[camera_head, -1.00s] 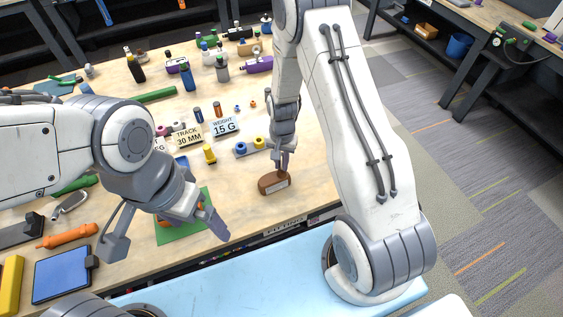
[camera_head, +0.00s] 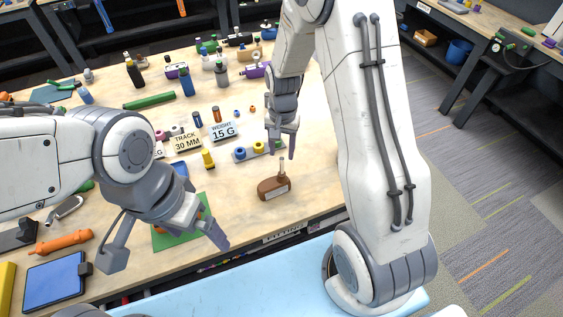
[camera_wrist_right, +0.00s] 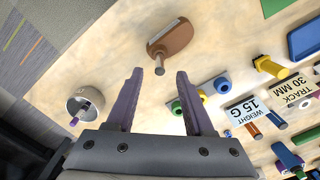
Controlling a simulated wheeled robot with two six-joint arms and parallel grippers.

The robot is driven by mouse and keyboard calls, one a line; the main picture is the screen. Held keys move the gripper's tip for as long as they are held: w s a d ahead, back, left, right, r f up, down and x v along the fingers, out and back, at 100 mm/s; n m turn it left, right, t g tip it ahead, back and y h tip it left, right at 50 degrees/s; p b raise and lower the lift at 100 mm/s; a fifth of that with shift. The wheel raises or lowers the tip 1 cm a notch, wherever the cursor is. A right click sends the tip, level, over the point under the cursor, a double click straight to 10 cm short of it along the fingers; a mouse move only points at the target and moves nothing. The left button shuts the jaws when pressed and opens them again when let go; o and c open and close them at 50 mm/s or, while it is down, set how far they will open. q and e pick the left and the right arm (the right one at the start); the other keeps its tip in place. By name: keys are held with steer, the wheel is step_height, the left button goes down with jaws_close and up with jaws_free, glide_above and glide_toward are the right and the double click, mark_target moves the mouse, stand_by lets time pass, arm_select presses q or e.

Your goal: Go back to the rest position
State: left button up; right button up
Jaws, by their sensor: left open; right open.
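My right gripper (camera_head: 282,146) is open and empty above the workbench (camera_head: 318,180). A brown block with a pale label and a small upright peg (camera_head: 274,189) stands on the bench below and in front of it, apart from the fingers. In the right wrist view, the open fingers (camera_wrist_right: 157,92) show nothing between them, and the brown block (camera_wrist_right: 173,40) lies beyond their tips. My left gripper (camera_head: 170,245) is open over the bench's front left, near a green mat (camera_head: 182,238).
Signs reading "WEIGHT 15 G" (camera_head: 224,131) and "TRACK 30 MM" (camera_head: 187,143) stand mid-bench. A round metallic cup (camera_wrist_right: 86,101) shows in the right wrist view. An orange tool (camera_head: 65,242) and blue tray (camera_head: 52,280) lie front left.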

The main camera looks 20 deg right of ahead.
arm_select(q)
steer(key=shift+f, duration=0.25)
arm_select(e)
steer(key=shift+r, duration=1.15)
steer(key=s+a+r+n+b, duration=0.3)
steer(key=s+a+r+n, duration=0.25)
steer(key=s+a, duration=0.35)
arm_select(q)
step_height(320, 180, down, 6)
steer(key=b, duration=0.3)
arm_select(e)
steer(key=s+a+n, duration=0.2)
steer(key=s+n, duration=0.2)
steer(key=s, duration=0.3)
steer(key=s+a+r+n, duration=0.1)
steer(key=s+a+n, duration=0.2)
steer(key=s+n, duration=0.2)
steer(key=s, duration=0.2)
steer(key=shift+s+y, duration=0.35)
steer(key=shift+y, duration=0.05)
steer(key=shift+r, duration=0.1)
